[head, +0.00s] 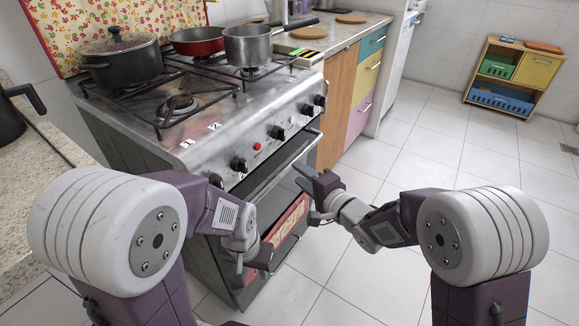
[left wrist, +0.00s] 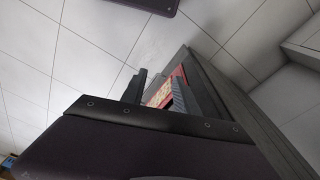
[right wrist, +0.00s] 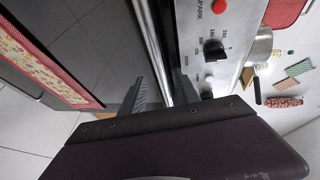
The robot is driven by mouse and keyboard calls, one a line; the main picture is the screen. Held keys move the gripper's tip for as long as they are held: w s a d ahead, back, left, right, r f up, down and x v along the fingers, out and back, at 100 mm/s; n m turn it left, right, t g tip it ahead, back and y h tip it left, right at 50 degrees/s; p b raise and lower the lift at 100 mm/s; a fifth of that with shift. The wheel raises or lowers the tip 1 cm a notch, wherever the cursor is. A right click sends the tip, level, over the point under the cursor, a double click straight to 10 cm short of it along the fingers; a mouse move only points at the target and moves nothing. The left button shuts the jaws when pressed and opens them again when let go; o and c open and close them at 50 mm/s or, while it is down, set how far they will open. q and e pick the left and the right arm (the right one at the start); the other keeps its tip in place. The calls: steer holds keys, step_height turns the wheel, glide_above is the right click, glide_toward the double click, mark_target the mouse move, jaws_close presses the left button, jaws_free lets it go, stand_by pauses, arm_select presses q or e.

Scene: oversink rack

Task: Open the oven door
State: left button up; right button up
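The oven (head: 190,140) stands at the left in the head view, its dark door (head: 283,180) below the knob panel; the door appears shut. A metal handle bar (head: 309,146) runs along the door's top, and shows in the right wrist view (right wrist: 153,45). My right gripper (head: 318,187) is open in front of the door; in its wrist view (right wrist: 159,90) the bar runs between the fingers, contact unclear. My left gripper (head: 246,264) is open and empty low by the oven's near front corner; its fingers also show in the left wrist view (left wrist: 158,88).
A red patterned towel (head: 289,222) hangs on the oven front. A dark pot (head: 120,61), a red pan (head: 197,40) and a steel saucepan (head: 248,46) stand on the stove. Colored drawers (head: 366,80) lie beyond the oven. The tiled floor (head: 420,130) at right is clear.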

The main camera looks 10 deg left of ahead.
mark_target(289, 163)
steer(key=b+x, duration=0.2)
steer(key=x, duration=0.4)
steer(key=shift+w+a, duration=0.1)
steer(key=shift+w, duration=0.05)
jaws_close()
steer(key=shift+f, duration=0.1)
stand_by(1.0)
